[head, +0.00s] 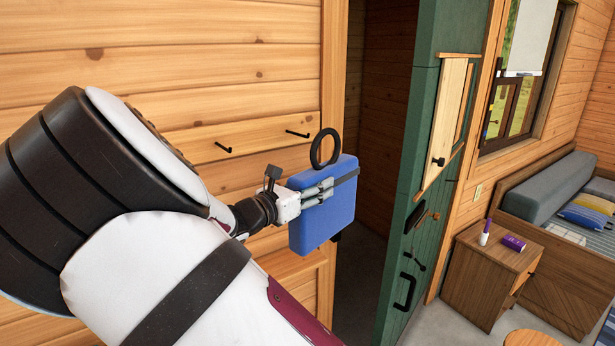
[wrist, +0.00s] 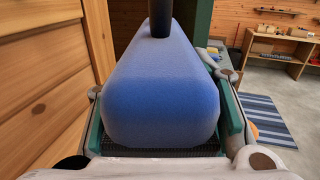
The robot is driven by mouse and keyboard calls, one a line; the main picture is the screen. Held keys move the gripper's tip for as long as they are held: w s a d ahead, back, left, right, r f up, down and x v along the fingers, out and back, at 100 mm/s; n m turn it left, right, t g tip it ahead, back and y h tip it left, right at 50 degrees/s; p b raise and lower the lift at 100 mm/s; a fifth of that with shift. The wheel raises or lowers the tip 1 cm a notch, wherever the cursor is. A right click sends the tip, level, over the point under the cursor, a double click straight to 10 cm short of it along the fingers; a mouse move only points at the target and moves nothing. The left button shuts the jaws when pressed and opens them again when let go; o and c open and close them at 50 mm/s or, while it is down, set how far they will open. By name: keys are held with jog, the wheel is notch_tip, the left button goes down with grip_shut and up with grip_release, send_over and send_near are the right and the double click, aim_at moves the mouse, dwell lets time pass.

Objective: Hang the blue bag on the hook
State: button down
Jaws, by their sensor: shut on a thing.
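The blue bag (head: 322,222) is a rounded block with a dark strap and a black ring handle (head: 325,148) standing up on top. My gripper (head: 318,193) is shut on the bag's sides and holds it upright in the air, in front of the doorway edge. In the wrist view the bag (wrist: 160,95) fills the middle between the two fingers. Two black hooks, a left one (head: 223,147) and a right one (head: 298,134), stick out of a wooden rail on the wall, left of the bag. The handle is apart from both hooks.
A green door (head: 405,215) stands open to the right of the bag. A wooden nightstand (head: 487,275) with a white bottle (head: 485,233) and a purple box (head: 513,243) stands beside a bed at the right. The wrist view shows a striped rug (wrist: 262,120) and shelf.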

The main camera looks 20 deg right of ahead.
jog(key=w+a+b, duration=0.2)
jog(key=w, duration=0.4)
jog(key=w+a+f+b, duration=0.1)
jog(key=w+a+b, duration=0.1)
jog(key=w, duration=0.4)
jog(key=shift+w+f+b, duration=0.3)
jog(key=shift+b, duration=0.55)
dwell(1.0)
dwell(0.6)
